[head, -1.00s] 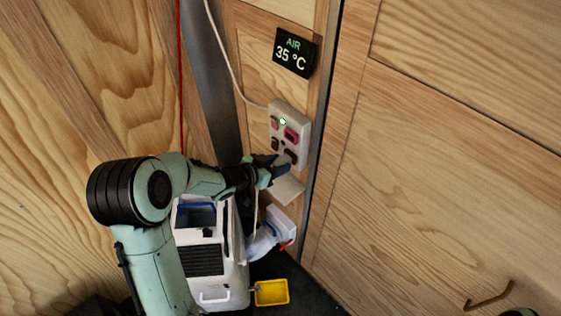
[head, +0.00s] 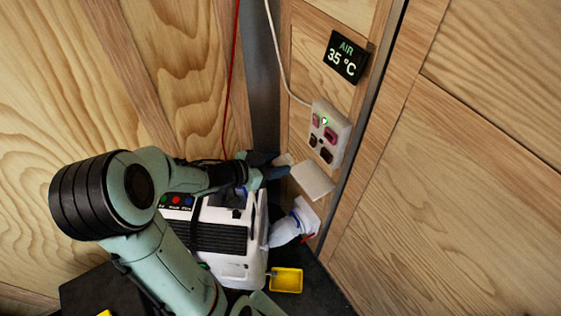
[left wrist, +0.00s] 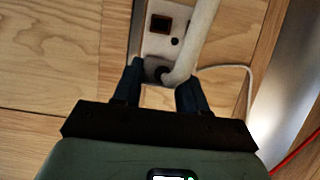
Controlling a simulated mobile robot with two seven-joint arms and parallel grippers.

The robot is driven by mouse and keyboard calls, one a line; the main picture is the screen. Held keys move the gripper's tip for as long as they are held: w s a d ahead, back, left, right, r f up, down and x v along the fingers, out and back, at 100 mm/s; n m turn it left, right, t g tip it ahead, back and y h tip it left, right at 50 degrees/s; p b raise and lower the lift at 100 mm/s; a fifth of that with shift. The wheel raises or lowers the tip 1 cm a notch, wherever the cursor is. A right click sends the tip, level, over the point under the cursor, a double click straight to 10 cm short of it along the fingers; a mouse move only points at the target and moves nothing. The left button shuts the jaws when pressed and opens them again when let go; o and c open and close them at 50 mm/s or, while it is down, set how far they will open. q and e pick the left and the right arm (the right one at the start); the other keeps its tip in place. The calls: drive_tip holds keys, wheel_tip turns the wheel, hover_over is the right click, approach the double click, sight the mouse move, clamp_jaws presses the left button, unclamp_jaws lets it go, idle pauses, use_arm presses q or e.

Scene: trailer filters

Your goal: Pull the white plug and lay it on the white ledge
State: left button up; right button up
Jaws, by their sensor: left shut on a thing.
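My left gripper (head: 280,170) is shut on the white plug (head: 284,159), of which only a small pale part shows past the fingers. It holds the plug left of the white ledge (head: 313,179), apart from the white socket panel (head: 343,133). The panel's lower dark socket (head: 326,155) is uncovered. In the left wrist view, the fingers (left wrist: 160,90) stand either side of a thick white cord (left wrist: 202,35) bending down between them, with the panel (left wrist: 156,43) behind. The ledge is bare where it shows. My right gripper is out of view.
A white machine (head: 235,218) with a dark grille stands below my left arm. A yellow tray (head: 286,280) and a white bag-like thing (head: 298,220) are near it. A thin white cable (head: 279,55) runs to the panel. An air display (head: 346,57) reads 35 °C.

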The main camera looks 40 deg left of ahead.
use_arm(q)
drive_tip(key=shift+s+a+f+b, duration=0.1)
drive_tip(key=shift+s+a+b, duration=0.1)
drive_tip(key=shift+s, duration=0.45)
drive_tip(key=shift+s+a+f+b, duration=0.1)
drive_tip(key=shift+s+a+b, duration=0.1)
drive_tip(key=shift+s, duration=0.45)
drive_tip(key=shift+s+a+b, duration=0.2)
drive_tip(key=shift+s, duration=0.45)
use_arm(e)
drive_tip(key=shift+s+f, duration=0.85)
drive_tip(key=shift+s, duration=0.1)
use_arm(q)
drive_tip(key=shift+f, duration=0.1)
